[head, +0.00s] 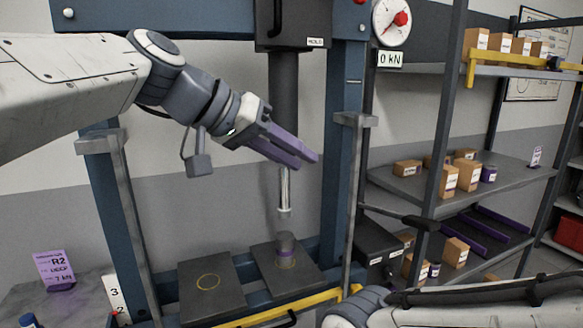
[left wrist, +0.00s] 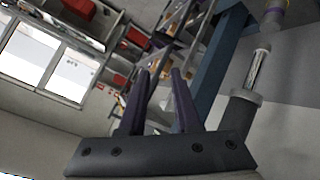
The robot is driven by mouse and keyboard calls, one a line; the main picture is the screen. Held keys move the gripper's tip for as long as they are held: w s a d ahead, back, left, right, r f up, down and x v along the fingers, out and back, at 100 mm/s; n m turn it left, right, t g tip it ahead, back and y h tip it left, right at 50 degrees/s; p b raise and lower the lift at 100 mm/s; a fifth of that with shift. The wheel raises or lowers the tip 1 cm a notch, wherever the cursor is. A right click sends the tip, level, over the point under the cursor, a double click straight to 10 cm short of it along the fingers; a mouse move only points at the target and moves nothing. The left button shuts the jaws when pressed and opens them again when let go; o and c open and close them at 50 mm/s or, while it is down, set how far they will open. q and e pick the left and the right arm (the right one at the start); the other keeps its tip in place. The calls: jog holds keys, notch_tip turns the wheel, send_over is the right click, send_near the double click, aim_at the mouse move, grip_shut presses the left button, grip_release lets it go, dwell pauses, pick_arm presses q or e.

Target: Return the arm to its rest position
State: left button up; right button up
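My left gripper (head: 306,161) has purple fingers and is held up in front of the blue press frame (head: 340,150), beside the dark ram and above its silver rod (head: 284,190). In the left wrist view the two fingers of my left gripper (left wrist: 158,75) stand apart with nothing between them, so it is open and empty. My left arm comes in from the upper left. My right arm shows only as a pale link along the bottom right of the head view; its gripper is not in view.
The left plate (head: 205,305) has a yellow ring and is empty. The gauge readout (head: 390,59) says 0 kN. Shelves with boxes (head: 466,176) stand right; a purple sign (head: 54,270) stands lower left.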

pick_arm(q)
jog(key=s+d+f+g+y, duration=0.1)
jog(key=s+f+g+y, duration=0.1)
jog(key=s+f, duration=0.5)
jog(key=s+d+f+g+y, duration=0.1)
jog(key=s+f+g+y, duration=0.15)
jog(key=f, duration=0.85)
jog(key=s+a+f+m+y, duration=0.1)
jog(key=s+a+f+y, duration=0.1)
jog(key=s+f, duration=0.4)
jog(key=s+a+f+m+y, duration=0.1)
jog(key=s+a+f+y, duration=0.1)
jog(key=s+a+f, duration=0.3)
notch_tip(320, 180, down, 3)
jog(key=shift+s+f+m+g, duration=0.1)
jog(key=shift+s+m+g, duration=0.3)
jog(key=shift+s, duration=0.55)
jog(key=shift+a, duration=0.1)
